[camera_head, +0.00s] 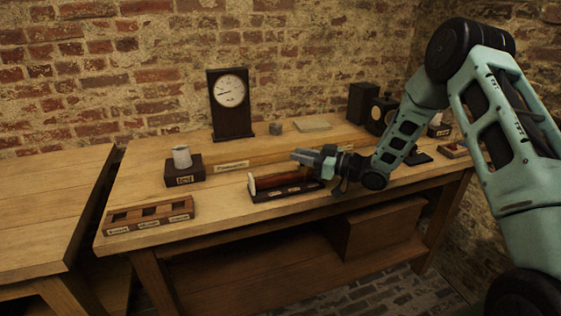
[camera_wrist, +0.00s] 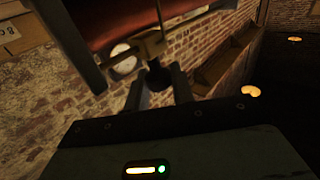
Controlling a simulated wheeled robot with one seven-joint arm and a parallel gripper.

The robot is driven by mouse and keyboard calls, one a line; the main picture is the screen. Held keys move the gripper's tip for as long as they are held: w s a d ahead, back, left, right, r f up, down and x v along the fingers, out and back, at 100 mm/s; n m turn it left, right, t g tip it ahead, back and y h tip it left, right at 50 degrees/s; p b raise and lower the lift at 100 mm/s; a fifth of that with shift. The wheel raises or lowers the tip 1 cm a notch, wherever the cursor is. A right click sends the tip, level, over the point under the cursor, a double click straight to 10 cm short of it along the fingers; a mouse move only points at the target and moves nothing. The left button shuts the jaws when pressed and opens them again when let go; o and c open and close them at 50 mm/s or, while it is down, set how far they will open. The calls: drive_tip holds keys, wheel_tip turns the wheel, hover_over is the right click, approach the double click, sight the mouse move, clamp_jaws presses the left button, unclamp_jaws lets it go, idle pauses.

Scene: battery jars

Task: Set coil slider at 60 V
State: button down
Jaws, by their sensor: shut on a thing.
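The coil slider unit (camera_head: 284,189) is a dark base with a reddish-brown coil, near the front edge of the bench. My gripper (camera_head: 301,157) is over the right part of the coil. In the wrist view the coil (camera_wrist: 118,22) crosses the top, and a brass slider with a dark knob (camera_wrist: 157,76) sits between the fingers of my gripper (camera_wrist: 160,88). My gripper is shut on the slider knob. A dial meter (camera_head: 231,100) stands upright at the back of the bench; its reading is too small to tell.
A slotted wooden rack (camera_head: 150,218) with labels lies at the front left. A dark block with a pale cup (camera_head: 181,157) stands behind it. Dark boxes (camera_head: 364,102) stand at the back right. Bare bench top lies between the rack and the coil.

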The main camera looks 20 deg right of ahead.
sight(312, 169)
drive_tip(key=shift+d, duration=1.55)
drive_tip(key=c, duration=1.2)
unclamp_jaws()
drive_tip(key=shift+d, duration=0.1)
drive_tip(key=shift+c, duration=0.2)
drive_tip(key=b+v, duration=0.1)
drive_tip(key=v, duration=1.6)
drive_tip(key=shift+b, duration=0.3)
drive_tip(key=shift+s+d, duration=0.1)
drive_tip(key=shift+s, duration=0.05)
